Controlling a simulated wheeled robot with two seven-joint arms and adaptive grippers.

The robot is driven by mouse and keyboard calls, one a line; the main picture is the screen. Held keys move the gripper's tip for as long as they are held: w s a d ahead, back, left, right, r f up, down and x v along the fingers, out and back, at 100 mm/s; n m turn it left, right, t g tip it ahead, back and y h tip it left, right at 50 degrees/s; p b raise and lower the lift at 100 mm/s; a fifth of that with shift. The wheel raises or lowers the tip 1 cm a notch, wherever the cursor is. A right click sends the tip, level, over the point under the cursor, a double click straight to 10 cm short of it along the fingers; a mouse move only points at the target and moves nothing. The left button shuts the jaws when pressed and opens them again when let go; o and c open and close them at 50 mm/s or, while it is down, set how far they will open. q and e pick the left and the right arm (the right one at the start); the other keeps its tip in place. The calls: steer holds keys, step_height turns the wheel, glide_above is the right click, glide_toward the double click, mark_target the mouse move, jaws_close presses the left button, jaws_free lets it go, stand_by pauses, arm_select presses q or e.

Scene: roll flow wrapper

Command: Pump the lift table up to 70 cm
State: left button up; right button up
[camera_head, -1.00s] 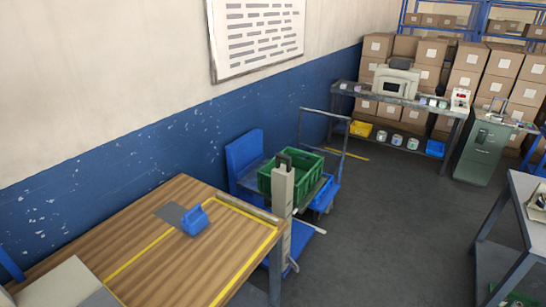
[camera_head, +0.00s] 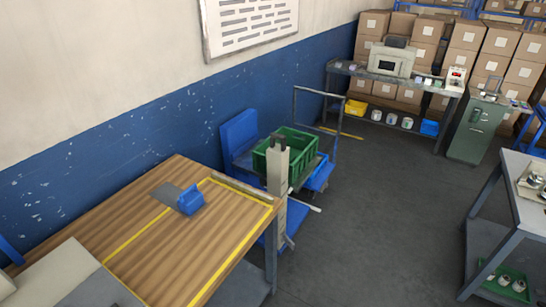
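A blue lifting unit with a pale grey upright column (camera_head: 278,170) stands on the floor just beyond the wooden bench. I take it to be the lift table, though its platform is largely hidden. A green crate (camera_head: 297,148) sits up behind the column, at about its upper part. A short light-tipped lever or pedal (camera_head: 304,205) sticks out to the right, low beside the column. The bench corner hides part of the base. Neither of my grippers shows in the view.
The wooden bench (camera_head: 150,240) with a blue-handled tool (camera_head: 188,200) fills the lower left. A push cart's handle (camera_head: 322,92) stands behind the crate. A grey table (camera_head: 520,190) is at the right. The dark floor (camera_head: 375,220) between is clear.

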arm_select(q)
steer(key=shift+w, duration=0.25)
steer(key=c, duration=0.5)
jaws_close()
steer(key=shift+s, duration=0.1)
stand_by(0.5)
